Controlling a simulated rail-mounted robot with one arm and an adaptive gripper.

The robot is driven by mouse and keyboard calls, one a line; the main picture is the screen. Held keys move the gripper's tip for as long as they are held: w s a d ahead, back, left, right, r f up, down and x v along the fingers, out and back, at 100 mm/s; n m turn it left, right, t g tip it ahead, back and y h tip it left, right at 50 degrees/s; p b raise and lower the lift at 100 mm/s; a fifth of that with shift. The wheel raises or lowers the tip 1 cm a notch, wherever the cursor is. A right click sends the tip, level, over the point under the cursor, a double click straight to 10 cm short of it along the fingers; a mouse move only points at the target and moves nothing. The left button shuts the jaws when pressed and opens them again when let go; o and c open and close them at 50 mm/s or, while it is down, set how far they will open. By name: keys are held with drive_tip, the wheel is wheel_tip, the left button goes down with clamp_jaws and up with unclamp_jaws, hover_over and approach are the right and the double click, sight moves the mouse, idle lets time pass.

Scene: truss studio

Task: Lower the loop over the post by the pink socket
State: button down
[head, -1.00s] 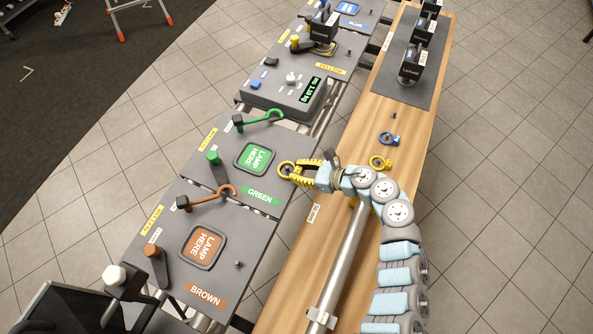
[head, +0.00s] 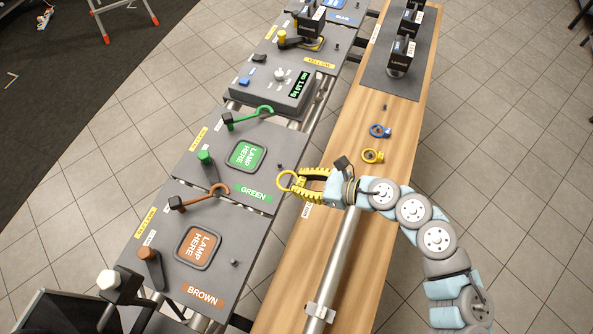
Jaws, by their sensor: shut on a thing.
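My gripper (head: 303,186) is shut on a yellow loop (head: 284,181), held out at the fingertips. The loop hangs near the right edge of the green panel (head: 218,165), just below a small dark post (head: 279,166) in the picture. I cannot tell its height above the panel. No pink socket shows in the head view. The sockets in sight are a green one (head: 247,154) and a brown one (head: 197,247), both marked "LAMP HERE". Another small dark post (head: 234,262) stands right of the brown socket.
A blue loop (head: 380,131) and another yellow loop (head: 372,156) lie on the wooden bench (head: 352,230). Dark lamp-like units (head: 402,52) stand on a grey mat at the bench's far end. A green hook arm (head: 250,115) and a brown one (head: 203,195) reach over the panels.

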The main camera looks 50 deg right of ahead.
drive_tip(key=shift+s+a+r, duration=0.4)
drive_tip(key=shift+s+a, duration=0.05)
drive_tip(key=shift+s, duration=0.25)
drive_tip(key=shift+s+a+r, duration=0.35)
drive_tip(key=shift+s+a, duration=0.1)
drive_tip(key=shift+s, duration=0.2)
